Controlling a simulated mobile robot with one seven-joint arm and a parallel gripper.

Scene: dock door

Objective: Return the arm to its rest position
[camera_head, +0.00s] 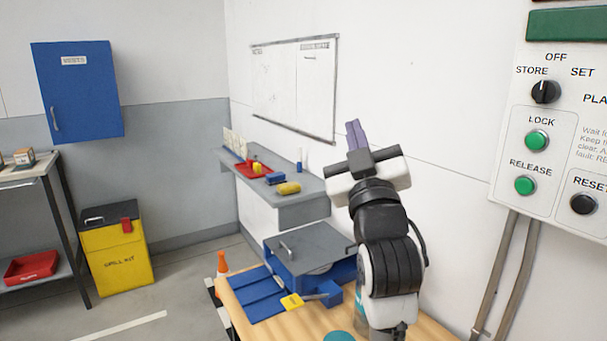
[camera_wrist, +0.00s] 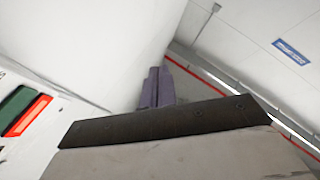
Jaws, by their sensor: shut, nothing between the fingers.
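My gripper (camera_head: 355,135) is raised in front of the white wall, at the middle of the head view. Its purple fingers point up and lie together, with nothing between them. The fingers also show in the wrist view (camera_wrist: 157,88), close together against the white wall and the ceiling. My arm stands bent upright above the right side of the wooden table (camera_head: 390,333), and it hides part of the table and the things behind it.
A control panel (camera_head: 560,120) with knobs and green buttons is on the wall at right. A blue box with a grey lid (camera_head: 310,246) stands on the table. A grey shelf (camera_head: 305,190) holds small items. A yellow bin (camera_head: 117,262) stands at left. The air around my gripper is clear.

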